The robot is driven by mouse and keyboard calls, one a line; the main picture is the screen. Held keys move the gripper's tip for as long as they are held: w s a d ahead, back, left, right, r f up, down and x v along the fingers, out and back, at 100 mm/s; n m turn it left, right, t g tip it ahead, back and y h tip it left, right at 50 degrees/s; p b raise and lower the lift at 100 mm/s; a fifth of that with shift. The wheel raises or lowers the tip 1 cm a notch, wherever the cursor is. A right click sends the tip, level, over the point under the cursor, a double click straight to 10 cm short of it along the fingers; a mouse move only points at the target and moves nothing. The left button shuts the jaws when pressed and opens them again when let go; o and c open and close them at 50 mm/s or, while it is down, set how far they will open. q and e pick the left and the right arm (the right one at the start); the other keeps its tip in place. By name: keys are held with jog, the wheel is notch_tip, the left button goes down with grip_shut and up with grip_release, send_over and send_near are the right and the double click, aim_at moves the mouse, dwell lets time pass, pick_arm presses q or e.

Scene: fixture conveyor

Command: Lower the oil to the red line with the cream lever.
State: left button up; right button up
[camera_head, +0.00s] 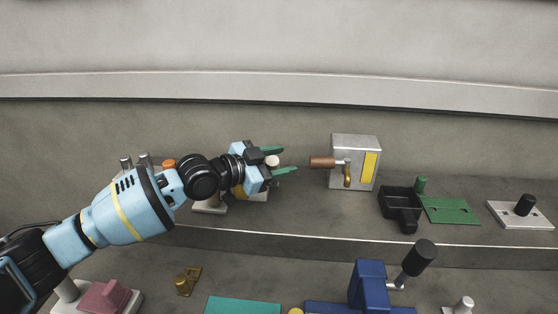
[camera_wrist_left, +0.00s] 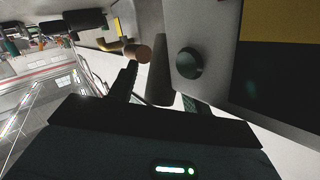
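My left gripper (camera_head: 284,160) is open, with its green fingertips on either side of a cream lever end (camera_head: 271,161). In the left wrist view a pale cream cylinder (camera_wrist_left: 160,75) stands between the two dark fingers (camera_wrist_left: 158,88), with a gap showing on at least one side; contact is unclear. The grey box (camera_wrist_left: 222,88) beside it carries a dark round knob (camera_wrist_left: 190,63) and a window, yellow (camera_wrist_left: 285,20) in one part and dark in the other. My gripper hides most of this box in the head view. I cannot make out a red line. My right gripper is not in view.
A second grey box (camera_head: 343,145) with a brown-handled lever (camera_head: 322,162), brass spout and yellow window (camera_head: 370,166) stands just right of my gripper. Farther right are a black tray (camera_head: 401,208) and green plate (camera_head: 452,211). A blue fixture (camera_head: 368,286) stands in front.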

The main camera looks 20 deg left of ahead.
pick_arm(q)
jog(key=shift+v, duration=3.95)
jog(key=shift+w, duration=0.1)
jog(key=shift+c, duration=0.4)
